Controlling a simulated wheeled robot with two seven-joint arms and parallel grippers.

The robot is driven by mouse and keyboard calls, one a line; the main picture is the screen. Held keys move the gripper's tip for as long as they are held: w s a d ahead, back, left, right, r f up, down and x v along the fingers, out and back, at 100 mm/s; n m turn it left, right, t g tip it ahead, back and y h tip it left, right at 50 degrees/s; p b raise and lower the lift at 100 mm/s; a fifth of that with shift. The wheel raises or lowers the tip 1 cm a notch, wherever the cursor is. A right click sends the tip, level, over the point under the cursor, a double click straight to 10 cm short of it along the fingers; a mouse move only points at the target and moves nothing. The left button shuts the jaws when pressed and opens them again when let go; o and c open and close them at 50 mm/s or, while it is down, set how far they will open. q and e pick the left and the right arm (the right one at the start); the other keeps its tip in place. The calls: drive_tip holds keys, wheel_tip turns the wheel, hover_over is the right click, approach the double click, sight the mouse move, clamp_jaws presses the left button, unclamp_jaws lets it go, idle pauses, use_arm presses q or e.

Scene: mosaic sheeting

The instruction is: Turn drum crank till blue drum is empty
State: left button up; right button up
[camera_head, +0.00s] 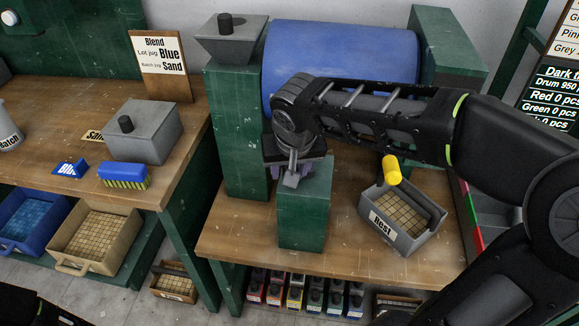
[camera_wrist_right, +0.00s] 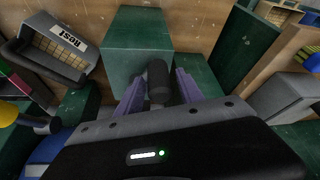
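The blue drum (camera_head: 340,55) lies between green posts at the back of the bench; I cannot see inside it. A yellow handle (camera_head: 391,168), likely the crank grip, sticks out below my right forearm, and a yellow piece (camera_wrist_right: 8,112) shows at the left edge of the wrist view. My right gripper (camera_head: 292,176) is above a green block (camera_head: 303,215), left of the yellow handle and apart from it. In the wrist view its purple fingers (camera_wrist_right: 160,92) stand apart on either side of a black knob (camera_wrist_right: 158,75); contact is unclear.
The left bench holds a grey lidded box (camera_head: 145,130) and a blue brush (camera_head: 124,174). Several small bottles (camera_head: 295,297) stand below.

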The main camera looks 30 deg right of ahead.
drive_tip(key=shift+o, duration=0.6)
drive_tip(key=shift+s+r, duration=0.1)
drive_tip(key=shift+r, duration=0.45)
drive_tip(key=v, duration=0.6)
drive_tip(key=shift+s+r, duration=0.25)
drive_tip(key=shift+r, duration=0.05)
drive_tip(key=shift+a, duration=0.1)
